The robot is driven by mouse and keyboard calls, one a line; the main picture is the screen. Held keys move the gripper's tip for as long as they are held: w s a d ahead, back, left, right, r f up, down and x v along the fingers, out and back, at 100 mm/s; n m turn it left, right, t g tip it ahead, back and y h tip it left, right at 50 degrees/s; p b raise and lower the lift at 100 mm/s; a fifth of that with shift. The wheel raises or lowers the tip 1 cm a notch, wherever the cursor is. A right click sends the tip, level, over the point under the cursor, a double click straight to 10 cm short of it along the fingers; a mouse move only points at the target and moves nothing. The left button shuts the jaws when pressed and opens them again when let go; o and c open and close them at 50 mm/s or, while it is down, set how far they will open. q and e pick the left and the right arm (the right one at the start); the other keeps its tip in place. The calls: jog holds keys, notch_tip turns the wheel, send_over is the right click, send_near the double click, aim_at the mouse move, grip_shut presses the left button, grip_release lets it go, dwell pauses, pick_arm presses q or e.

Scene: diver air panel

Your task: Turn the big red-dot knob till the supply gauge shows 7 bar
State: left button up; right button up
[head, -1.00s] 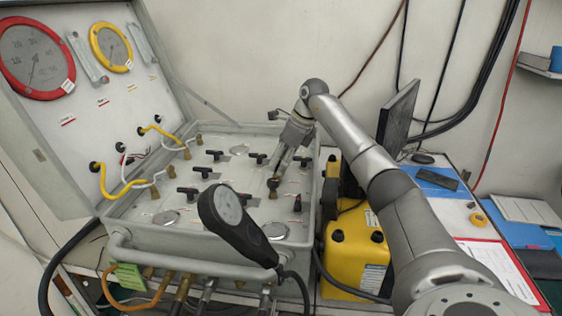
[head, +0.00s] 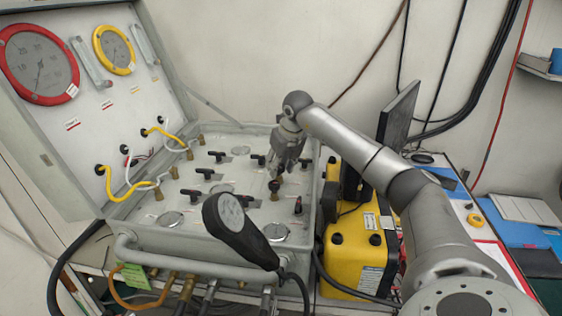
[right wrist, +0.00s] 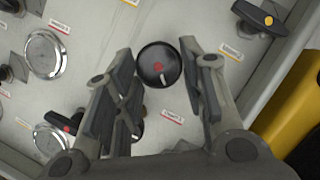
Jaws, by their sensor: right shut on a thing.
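The big black knob with a red dot (right wrist: 159,66) stands on the panel and has a short white mark on its face. In the head view the knob (head: 274,186) sits on a brass stem near the panel's right side. My right gripper (right wrist: 160,62) is around the knob, one finger on each side, and shut on it. In the head view my right gripper (head: 280,174) reaches down to it from above. Large red-rimmed (head: 38,62) and yellow-rimmed (head: 114,50) gauges are in the lid. I cannot tell which gauge is the supply one. My left gripper is not in view.
A black hand-held gauge (head: 230,212) stands up at the panel's front. Several black T-handles (head: 190,193) and small round dials (head: 276,232) are around the knob. A yellow case (head: 352,243) stands close on the right. Yellow and white hoses (head: 112,186) run from the lid.

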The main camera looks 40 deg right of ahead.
jog(key=m, duration=0.1)
jog(key=m+h, duration=0.1)
jog(key=m, duration=0.2)
jog(key=shift+w+a+r+m+g+h+p, duration=0.1)
jog(key=shift+w+a+m+g+h+p, duration=0.05)
jog(key=shift+a+m+g+h+p, duration=0.2)
jog(key=m, duration=0.2)
jog(key=m+g+h, duration=0.1)
jog(key=m, duration=0.1)
jog(key=m+g, duration=0.1)
jog(key=m, duration=0.1)
jog(key=shift+w+h+p, duration=0.25)
jog(key=shift+p, duration=0.05)
jog(key=m, duration=0.2)
jog(key=m+g, duration=0.1)
jog(key=m, duration=0.1)
jog(key=m+g, duration=0.1)
jog(key=m, duration=0.1)
jog(key=shift+w+a, duration=0.1)
jog(key=shift+w, duration=0.2)
jog(key=shift+w+m+g, duration=0.15)
jog(key=shift+m+g, duration=0.7)
jog(key=shift+m, duration=1.4)
jog(key=o, duration=1)
jog(key=shift+n, duration=0.3)
